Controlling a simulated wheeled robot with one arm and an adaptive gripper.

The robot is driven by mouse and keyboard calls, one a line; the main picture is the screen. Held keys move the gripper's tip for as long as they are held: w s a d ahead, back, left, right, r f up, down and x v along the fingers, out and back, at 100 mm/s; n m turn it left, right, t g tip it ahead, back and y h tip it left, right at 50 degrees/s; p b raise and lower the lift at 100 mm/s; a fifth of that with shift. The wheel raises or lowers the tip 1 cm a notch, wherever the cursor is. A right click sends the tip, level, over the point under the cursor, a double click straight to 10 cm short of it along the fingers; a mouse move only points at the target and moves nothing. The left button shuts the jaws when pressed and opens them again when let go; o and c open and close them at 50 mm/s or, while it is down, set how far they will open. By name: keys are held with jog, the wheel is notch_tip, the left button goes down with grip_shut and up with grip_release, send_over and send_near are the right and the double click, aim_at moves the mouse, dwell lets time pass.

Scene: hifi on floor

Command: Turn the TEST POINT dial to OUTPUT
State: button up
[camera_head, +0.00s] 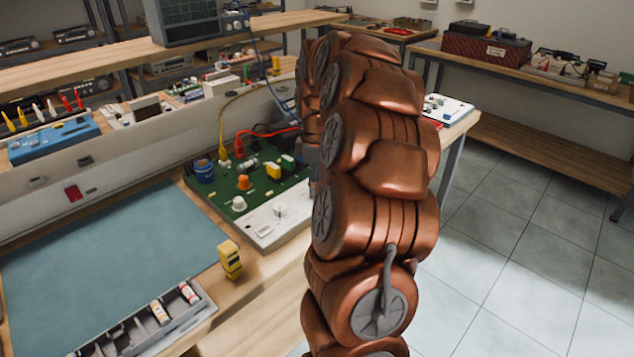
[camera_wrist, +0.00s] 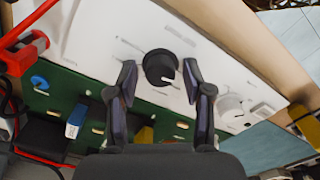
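A trainer board (camera_head: 222,178) with a green circuit area and a white front panel (camera_head: 262,225) sits on the bench in the head view. In the wrist view, a black dial (camera_wrist: 160,67) with a white pointer line stands on the white panel (camera_wrist: 95,30). The line points to the lower right of the picture. A pale dial (camera_wrist: 231,106) is to its right. The lettering is too small to read, so I cannot tell which is TEST POINT. My gripper (camera_wrist: 159,66) is open, its fingers either side of the black dial, with gaps visible. In the head view my arm hides it.
A red plug (camera_wrist: 24,50) and cables are at the wrist view's left. In the head view, a yellow block (camera_head: 230,260) stands near the board, and a blue mat (camera_head: 110,255) and a parts tray (camera_head: 150,325) lie to the left. Tiled floor (camera_head: 530,250) is open at the right.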

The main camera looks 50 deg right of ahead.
grip_shut()
jog(key=shift+m, duration=0.4)
jog(key=m+b, duration=0.1)
jog(key=m, duration=0.1)
jog(key=shift+f+m+b, duration=0.1)
jog(key=shift+m+b, duration=0.2)
jog(key=shift+m, duration=0.1)
jog(key=m+b, duration=0.1)
jog(key=m, duration=0.3)
jog(key=shift+m, duration=0.3)
jog(key=m+b, duration=0.1)
jog(key=m, duration=0.2)
jog(key=shift+m, duration=0.3)
jog(key=shift+m+b, duration=0.65)
jog(key=shift+m, duration=1.35)
